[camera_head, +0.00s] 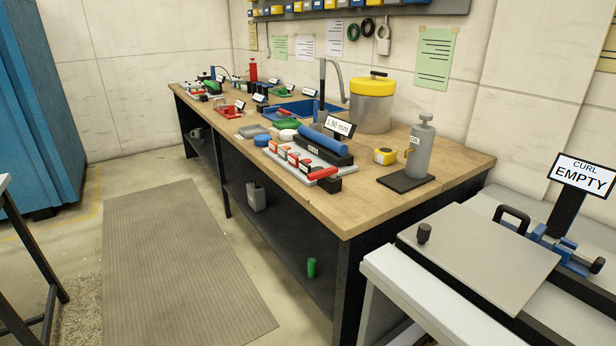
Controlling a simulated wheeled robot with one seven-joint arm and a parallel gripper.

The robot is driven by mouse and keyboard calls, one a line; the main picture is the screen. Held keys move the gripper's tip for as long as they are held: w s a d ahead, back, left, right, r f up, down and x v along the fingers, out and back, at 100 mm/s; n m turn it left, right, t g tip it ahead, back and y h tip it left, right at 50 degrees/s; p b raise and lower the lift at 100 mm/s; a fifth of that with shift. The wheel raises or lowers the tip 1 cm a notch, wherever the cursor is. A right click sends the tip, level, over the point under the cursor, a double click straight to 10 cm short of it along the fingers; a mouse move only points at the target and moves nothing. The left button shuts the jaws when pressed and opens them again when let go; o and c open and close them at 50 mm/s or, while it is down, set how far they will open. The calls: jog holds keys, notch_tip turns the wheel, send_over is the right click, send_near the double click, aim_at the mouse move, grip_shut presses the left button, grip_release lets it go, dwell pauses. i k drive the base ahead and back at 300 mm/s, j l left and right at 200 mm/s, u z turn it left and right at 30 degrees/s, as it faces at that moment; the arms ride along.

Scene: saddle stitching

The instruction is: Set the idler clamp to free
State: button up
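No part is labelled as the idler clamp, so I cannot tell for certain which one it is. At the right edge, a machine has a grey plate (480,258) with a black knob (424,232) on its left corner. Behind the plate are a black looped handle (513,217) and blue clamp-like parts (566,252). Their setting is too small to read. A sign (584,176) above them reads "CURL EMPTY". My gripper is not in view.
A grey mat (180,265) covers clear floor. A blue cabinet (40,110) stands left.

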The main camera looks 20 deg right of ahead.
aim_at(332, 172)
jog(key=i+j, duration=0.6)
jog(key=j, duration=0.15)
jog(key=i+j, duration=0.1)
jog(key=i, duration=0.55)
jog(key=i+j+z, duration=0.15)
jog(key=i, duration=0.45)
jog(key=i+l, duration=0.1)
jog(key=l, duration=0.1)
